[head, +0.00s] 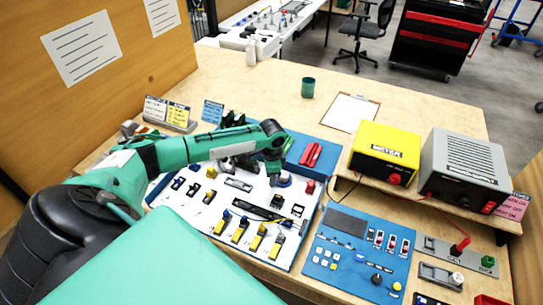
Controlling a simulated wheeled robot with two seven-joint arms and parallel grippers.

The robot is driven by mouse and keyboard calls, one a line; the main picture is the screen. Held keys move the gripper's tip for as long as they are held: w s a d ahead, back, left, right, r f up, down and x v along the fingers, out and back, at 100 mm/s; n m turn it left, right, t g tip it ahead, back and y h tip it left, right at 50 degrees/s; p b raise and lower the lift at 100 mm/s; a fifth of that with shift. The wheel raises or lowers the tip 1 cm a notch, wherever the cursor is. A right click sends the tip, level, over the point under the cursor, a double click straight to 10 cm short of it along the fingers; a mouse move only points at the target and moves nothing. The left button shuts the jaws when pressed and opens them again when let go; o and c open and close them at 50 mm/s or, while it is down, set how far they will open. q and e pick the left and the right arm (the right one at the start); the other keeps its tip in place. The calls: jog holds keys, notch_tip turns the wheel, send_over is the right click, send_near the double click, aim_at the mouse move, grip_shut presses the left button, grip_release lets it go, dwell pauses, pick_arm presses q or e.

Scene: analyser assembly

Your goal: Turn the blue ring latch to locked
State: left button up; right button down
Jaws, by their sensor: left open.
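A white panel board (163,198) lies on the wooden table, carrying several switches, yellow-handled levers and connectors. A round pale part with a bluish rim (284,180), which looks like the blue ring latch, sits near the board's upper right. Its lock mark is too small to read. My left arm reaches in from the left across the board. My left gripper (273,168) points down, open, just above and beside that round part, hiding some of it. I cannot tell whether the fingers touch it. My right gripper is not in view.
A blue tray with red pieces (312,154) lies behind the board. A blue control panel (345,262) lies to its right. A yellow meter box (385,150) and a grey power box (464,168) stand on a raised shelf. A green cup (308,88) and clipboard (350,112) are farther back.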

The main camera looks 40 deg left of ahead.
pick_arm(q)
notch_tip(320, 180, up, 11)
jog(key=b, duration=0.1)
jog(key=shift+s+d, duration=0.1)
dwell(0.5)
